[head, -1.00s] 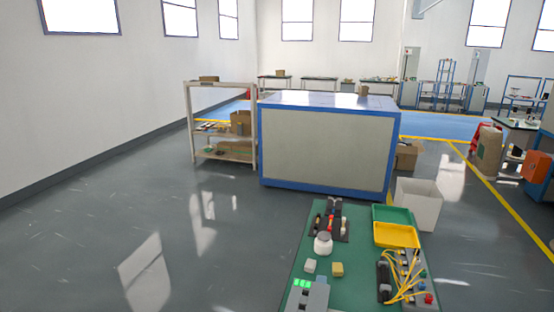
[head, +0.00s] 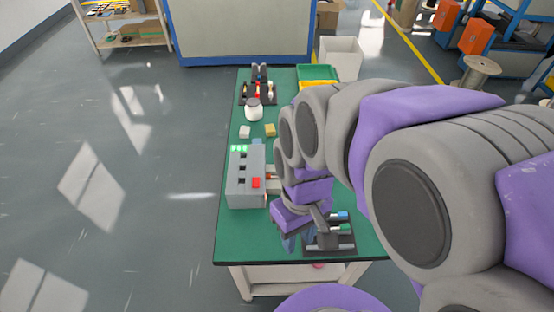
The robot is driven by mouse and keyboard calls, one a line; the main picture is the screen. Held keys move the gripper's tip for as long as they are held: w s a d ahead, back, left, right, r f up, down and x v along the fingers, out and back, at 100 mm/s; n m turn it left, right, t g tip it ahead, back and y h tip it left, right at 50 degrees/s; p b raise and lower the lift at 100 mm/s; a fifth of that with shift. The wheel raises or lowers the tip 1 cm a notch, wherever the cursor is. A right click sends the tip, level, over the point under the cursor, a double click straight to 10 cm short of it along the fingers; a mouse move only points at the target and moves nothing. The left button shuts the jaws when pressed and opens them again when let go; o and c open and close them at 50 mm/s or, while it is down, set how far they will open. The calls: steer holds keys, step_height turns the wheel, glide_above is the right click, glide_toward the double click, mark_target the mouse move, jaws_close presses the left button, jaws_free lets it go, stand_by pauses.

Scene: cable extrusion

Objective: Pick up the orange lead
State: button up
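I cannot make out an orange lead in the head view; my arm covers the right side of the green table (head: 230,228). My gripper (head: 290,238) is low over the near part of the table, to the right of a grey box (head: 240,185) with a red button and green lights. A dark rack (head: 345,250) with grey rods and blue and green ends is just right of the gripper, partly behind it. The fingertips are small and blurred, so I cannot tell whether they are open or hold anything.
A white jar (head: 254,112), a white block (head: 244,132) and a yellow block (head: 270,130) stand farther back. A dark tool holder (head: 250,95), a green tray (head: 318,72) and a white bin (head: 341,58) are at the far end. The floor left of the table is clear.

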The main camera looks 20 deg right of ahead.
steer(key=shift+o, duration=1.3)
steer(key=w+d+n+y, duration=0.1)
steer(key=w+n, duration=0.2)
steer(key=w, duration=0.9)
steer(key=shift+f+n+y+p, duration=0.15)
steer(key=shift+n+y+p, duration=0.15)
steer(key=shift+n, duration=0.1)
steer(key=w+d+f+n+t+y+p, duration=0.1)
steer(key=w+d+f+n, duration=0.2)
steer(key=w+d+f, duration=0.5)
steer(key=w+d+f+n+t+y, duration=0.1)
steer(key=w+d+n, duration=0.25)
steer(key=w, duration=0.75)
steer(key=w+d+f+n+t, duration=0.15)
steer(key=w+d+f, duration=0.35)
steer(key=d+f, duration=0.5)
steer(key=shift+g, duration=0.25)
steer(key=x, duration=1)
steer(key=shift+s+f+b, duration=0.1)
steer(key=shift+f+b, duration=0.2)
steer(key=shift+b, duration=0.1)
steer(key=shift+b+x, duration=0.55)
steer(key=shift+x, duration=2.1)
steer(key=shift+a+r, duration=0.1)
steer(key=shift+a, duration=0.05)
jaws_close()
